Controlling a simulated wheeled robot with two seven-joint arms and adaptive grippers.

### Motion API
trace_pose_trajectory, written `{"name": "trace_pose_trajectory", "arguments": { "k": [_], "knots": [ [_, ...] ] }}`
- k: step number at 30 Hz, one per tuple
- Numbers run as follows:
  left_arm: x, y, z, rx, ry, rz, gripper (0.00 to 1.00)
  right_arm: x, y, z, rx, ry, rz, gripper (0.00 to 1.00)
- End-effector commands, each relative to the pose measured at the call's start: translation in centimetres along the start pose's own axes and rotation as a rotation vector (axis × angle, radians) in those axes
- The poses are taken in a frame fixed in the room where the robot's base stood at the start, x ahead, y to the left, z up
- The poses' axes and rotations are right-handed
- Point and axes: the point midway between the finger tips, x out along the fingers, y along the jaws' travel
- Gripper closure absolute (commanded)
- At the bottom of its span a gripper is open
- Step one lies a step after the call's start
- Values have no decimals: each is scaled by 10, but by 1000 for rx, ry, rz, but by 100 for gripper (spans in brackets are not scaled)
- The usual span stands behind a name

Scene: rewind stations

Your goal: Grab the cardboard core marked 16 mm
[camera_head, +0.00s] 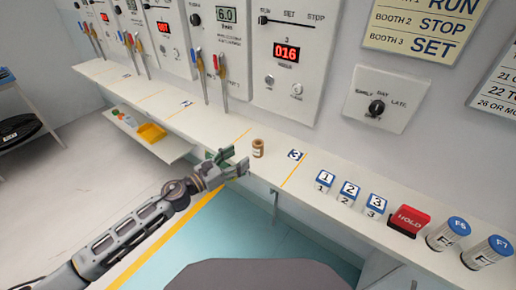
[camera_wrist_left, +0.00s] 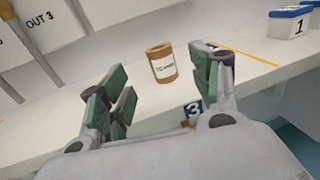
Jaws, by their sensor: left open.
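The cardboard core (camera_head: 258,148) is a small brown cylinder standing upright on the white shelf, left of the tile marked 3. In the left wrist view the core (camera_wrist_left: 161,62) shows a pale label whose print is too small to read. My left gripper (camera_head: 238,162) is open and empty just left of the core in the head view. In the left wrist view the core lies beyond and between the open green-padded fingers (camera_wrist_left: 160,95), apart from them. My right gripper is not in view.
Blocks numbered 1, 2 and 3 (camera_head: 349,192), a red HOLD block (camera_head: 408,220) and blue-topped canisters (camera_head: 447,234) stand along the shelf at right. A yellow tray (camera_head: 152,132) sits lower left. Shelf around the core is clear.

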Motion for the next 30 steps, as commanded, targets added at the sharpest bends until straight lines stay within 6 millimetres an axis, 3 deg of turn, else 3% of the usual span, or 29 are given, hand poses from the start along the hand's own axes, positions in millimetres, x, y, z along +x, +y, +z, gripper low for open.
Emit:
{"name": "trace_pose_trajectory", "arguments": {
  "k": [6, 18, 30],
  "knots": [
    [17, 1, 1, -1, -1, 1, 36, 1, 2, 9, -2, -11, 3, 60],
    [49, 0, 0, -1, -1, 0, 36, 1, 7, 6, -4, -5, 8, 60],
    [55, 0, 0, 0, 0, 0, 36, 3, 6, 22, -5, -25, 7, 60]
  ]
}}
